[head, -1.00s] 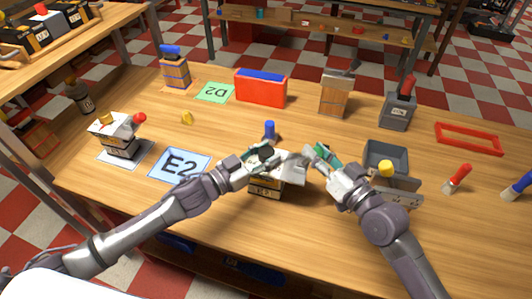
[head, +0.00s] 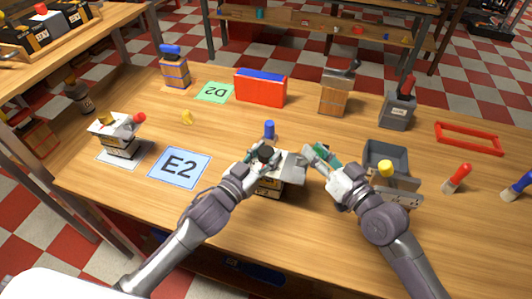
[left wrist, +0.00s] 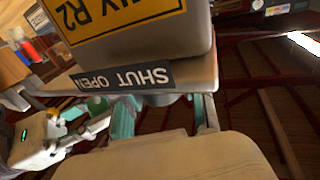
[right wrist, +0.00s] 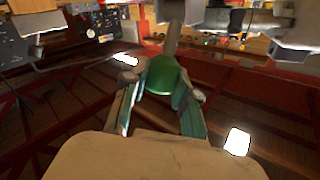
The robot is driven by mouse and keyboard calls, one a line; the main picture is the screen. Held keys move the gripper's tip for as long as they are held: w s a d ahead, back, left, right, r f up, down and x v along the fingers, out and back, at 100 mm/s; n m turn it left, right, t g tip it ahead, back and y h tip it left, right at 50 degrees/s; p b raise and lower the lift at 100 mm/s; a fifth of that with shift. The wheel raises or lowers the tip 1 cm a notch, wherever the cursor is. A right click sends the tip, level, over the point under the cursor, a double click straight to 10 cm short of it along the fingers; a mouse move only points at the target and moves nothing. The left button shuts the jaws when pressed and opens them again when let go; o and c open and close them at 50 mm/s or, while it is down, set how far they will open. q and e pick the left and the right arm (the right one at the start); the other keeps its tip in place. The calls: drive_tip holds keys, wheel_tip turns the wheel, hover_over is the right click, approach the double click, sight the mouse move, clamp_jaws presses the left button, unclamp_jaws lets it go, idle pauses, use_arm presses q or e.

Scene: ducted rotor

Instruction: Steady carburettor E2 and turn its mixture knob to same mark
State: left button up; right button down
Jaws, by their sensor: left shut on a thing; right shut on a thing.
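The knob's mark cannot be read.
Another carburettor (head: 120,143) with a red knob stands on a white card. A blue peg (head: 269,130) stands just behind E2.

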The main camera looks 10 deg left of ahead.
use_arm(q)
drive_tip(key=o, duration=1.2)
drive_tip(key=shift+r, duration=0.1)
drive_tip(key=shift+s+a, duration=0.25)
drive_tip(key=shift+s, duration=0.25)
use_arm(e)
drive_tip(key=shift+f, duration=0.1)
use_arm(q)
drive_tip(key=v, duration=1.1)
use_arm(e)
drive_tip(key=c, duration=0.8)
unclamp_jaws()
